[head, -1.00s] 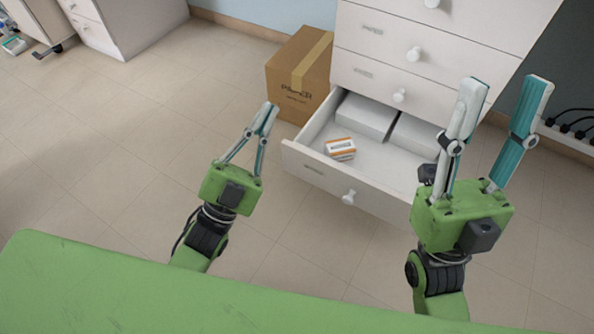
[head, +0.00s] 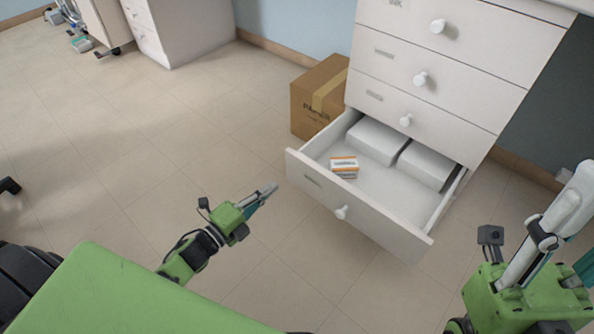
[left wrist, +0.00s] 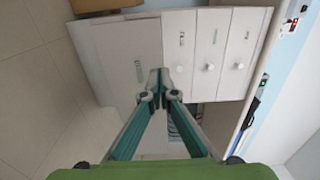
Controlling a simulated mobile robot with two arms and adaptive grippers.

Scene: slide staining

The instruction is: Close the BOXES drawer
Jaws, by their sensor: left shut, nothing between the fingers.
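The bottom drawer (head: 318,188) of a white cabinet stands pulled out, with a round white knob (head: 341,212) on its front. Its label is too small to read. Inside lie two white boxes (head: 377,140) at the back and a small orange-and-white box (head: 344,167). My left gripper (head: 270,189) is shut and empty, in front of the drawer's left end and apart from it. In the left wrist view, the shut fingertips (left wrist: 159,76) overlap the drawer front (left wrist: 125,45). My right gripper (head: 575,225) is open at the right edge, partly cut off.
Closed drawers (head: 420,80) with knobs sit above the open one. A brown cardboard box (head: 315,105) stands on the floor left of the cabinet. The tiled floor (head: 200,120) left of the drawer is clear. A green surface (head: 110,295) fills the lower left.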

